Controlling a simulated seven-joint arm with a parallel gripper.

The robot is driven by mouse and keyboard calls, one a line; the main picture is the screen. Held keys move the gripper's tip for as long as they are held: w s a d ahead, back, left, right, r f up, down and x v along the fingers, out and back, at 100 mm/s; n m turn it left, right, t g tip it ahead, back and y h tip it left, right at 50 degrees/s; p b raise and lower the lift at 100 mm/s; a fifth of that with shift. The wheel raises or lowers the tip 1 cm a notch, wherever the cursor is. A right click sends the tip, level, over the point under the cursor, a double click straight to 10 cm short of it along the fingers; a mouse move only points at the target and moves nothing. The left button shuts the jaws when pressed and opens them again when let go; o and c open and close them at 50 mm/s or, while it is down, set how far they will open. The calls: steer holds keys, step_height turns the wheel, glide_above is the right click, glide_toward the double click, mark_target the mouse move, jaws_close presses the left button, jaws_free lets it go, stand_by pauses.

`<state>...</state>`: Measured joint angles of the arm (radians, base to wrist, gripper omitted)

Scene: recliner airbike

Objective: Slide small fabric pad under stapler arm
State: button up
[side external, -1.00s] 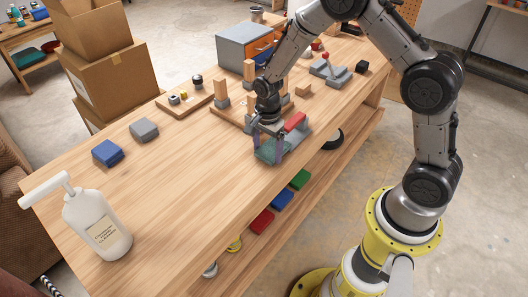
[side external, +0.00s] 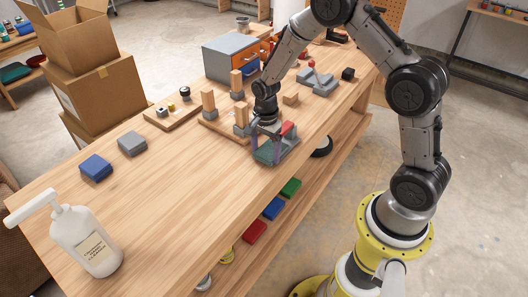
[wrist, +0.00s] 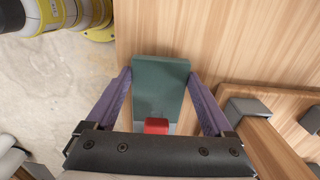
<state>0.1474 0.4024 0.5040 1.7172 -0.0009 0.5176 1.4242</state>
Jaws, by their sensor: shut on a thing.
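A flat teal pad (side external: 273,155) lies near the table's front edge; in the wrist view (wrist: 160,88) it runs lengthwise between my fingers. The stapler's red arm (side external: 287,128) shows just behind it, and its red end (wrist: 157,126) overlaps the pad's near end in the wrist view. My gripper (side external: 267,153) points down with its purple fingers along both sides of the pad, shut on it; the fingertips also show in the wrist view (wrist: 158,76). The stapler's base is mostly hidden, so I cannot tell how far the pad reaches under the arm.
A wooden board (side external: 219,122) with upright blocks stands just behind my gripper. A blue pad (side external: 95,167), a grey pad (side external: 132,143) and a white pump bottle (side external: 88,243) are at the left. A black ring (side external: 321,146) is to the right. The table's left-middle is clear.

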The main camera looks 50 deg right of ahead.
mark_target(266, 154)
steer(key=shift+f, duration=0.25)
stand_by(0.8)
steer(key=o, duration=1.1)
steer(key=shift+o, duration=0.2)
steer(key=shift+r, duration=0.1)
steer(key=shift+r, duration=2.9)
